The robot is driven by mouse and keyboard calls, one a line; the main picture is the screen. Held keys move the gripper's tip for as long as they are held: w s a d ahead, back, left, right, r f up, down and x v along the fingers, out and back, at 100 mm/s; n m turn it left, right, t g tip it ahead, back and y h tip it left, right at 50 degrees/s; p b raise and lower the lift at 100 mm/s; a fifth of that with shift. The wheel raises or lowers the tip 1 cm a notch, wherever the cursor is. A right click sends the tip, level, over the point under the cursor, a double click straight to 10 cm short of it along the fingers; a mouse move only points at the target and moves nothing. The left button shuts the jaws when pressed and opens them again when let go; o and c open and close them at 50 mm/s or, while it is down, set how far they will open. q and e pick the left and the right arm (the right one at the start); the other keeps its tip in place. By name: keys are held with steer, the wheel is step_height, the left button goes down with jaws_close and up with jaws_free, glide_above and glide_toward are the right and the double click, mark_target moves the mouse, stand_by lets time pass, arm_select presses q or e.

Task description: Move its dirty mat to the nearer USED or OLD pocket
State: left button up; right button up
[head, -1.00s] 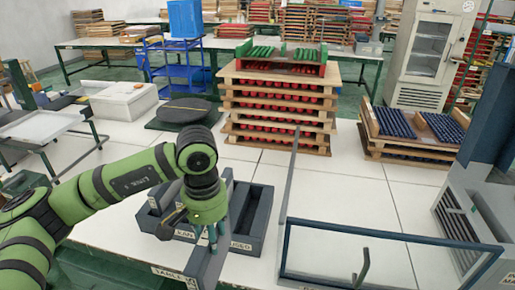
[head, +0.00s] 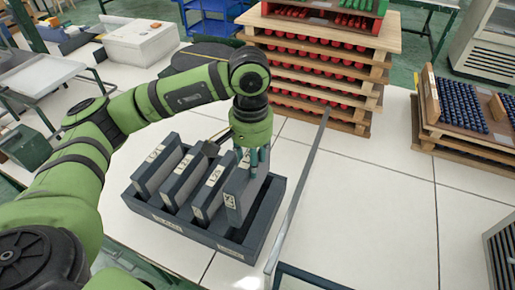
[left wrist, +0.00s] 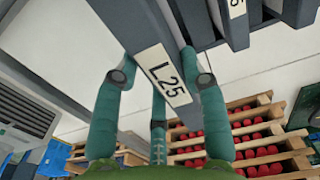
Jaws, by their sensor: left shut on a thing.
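My left gripper (head: 252,157) is at the right end of a dark tray (head: 262,234) on the white surface. It is shut on an upright grey slab (head: 239,196), and in the left wrist view its fingers (left wrist: 160,75) close around that slab, labelled L25 (left wrist: 150,38). I cannot tell whether the slab touches the tray floor. Several similar labelled slabs (head: 153,172) stand upright in the tray to its left. Small labels on the tray's front are too small to read. No mat is clearly recognisable. My right gripper is out of view.
A thin grey bar (head: 297,195) rises just right of the tray. Stacked wooden pallets with red pieces (head: 318,72) stand behind, and pallets with dark blue pieces (head: 462,108) stand at right. A white box (head: 142,44) is at back left. The white surface right of the bar is clear.

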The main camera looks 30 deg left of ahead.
mark_target(253, 189)
arm_select(q)
step_height(253, 189, down, 6)
steer(key=shift+r+b, duration=0.1)
steer(key=shift+b, duration=0.9)
step_height(253, 189, down, 3)
steer(key=shift+r+b, duration=0.2)
steer(key=shift+b, duration=0.3)
step_height(253, 189, down, 2)
steer(key=shift+b, duration=1.05)
steer(key=shift+f, duration=0.2)
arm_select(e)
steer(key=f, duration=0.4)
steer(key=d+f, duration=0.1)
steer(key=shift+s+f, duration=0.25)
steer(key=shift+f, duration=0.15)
arm_select(q)
steer(key=shift+f+b, duration=0.45)
steer(key=shift+b, duration=0.6)
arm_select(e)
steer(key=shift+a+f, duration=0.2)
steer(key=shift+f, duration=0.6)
